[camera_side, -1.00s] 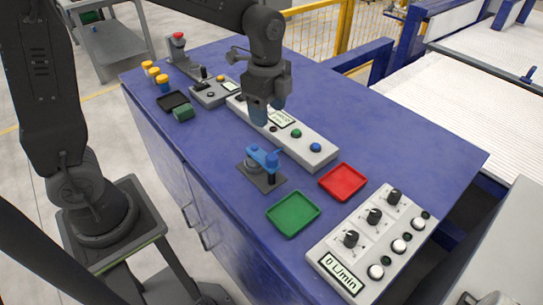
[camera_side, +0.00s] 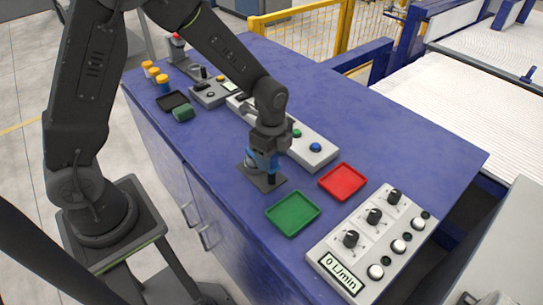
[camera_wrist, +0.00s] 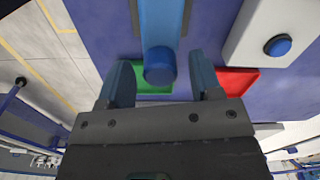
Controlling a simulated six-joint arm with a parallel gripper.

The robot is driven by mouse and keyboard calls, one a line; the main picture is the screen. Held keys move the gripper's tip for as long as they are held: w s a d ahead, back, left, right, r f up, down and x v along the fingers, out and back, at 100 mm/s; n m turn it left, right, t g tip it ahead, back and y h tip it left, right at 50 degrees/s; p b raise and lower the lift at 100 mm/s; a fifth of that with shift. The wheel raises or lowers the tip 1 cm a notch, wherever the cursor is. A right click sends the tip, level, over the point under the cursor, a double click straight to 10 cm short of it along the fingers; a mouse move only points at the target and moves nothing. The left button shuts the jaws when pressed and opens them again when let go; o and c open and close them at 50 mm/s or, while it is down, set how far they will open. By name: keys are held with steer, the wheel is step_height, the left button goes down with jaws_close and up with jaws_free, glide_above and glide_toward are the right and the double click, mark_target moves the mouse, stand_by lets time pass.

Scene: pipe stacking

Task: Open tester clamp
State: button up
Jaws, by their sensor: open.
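The tester clamp is a blue lever on a dark base plate (camera_side: 253,178), which stands on the blue table. My gripper (camera_side: 262,160) is down at the clamp and hides most of it in the side view. In the wrist view the clamp's blue lever (camera_wrist: 161,40) runs down from the top edge and ends in a round tip between the two blue fingers of my gripper (camera_wrist: 161,85). The fingers are open, with a gap on each side of the lever. I cannot tell whether either finger touches it.
A green tray (camera_side: 293,213) and a red tray (camera_side: 343,181) lie near the clamp. A button panel (camera_side: 315,152) stands just behind it. A knob panel (camera_side: 370,240) is at the front right. A black tray (camera_side: 172,100) and a green part (camera_side: 183,113) are at the left.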

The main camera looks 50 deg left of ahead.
steer(key=shift+f, duration=0.4)
steer(key=shift+c, duration=0.2)
jaws_close()
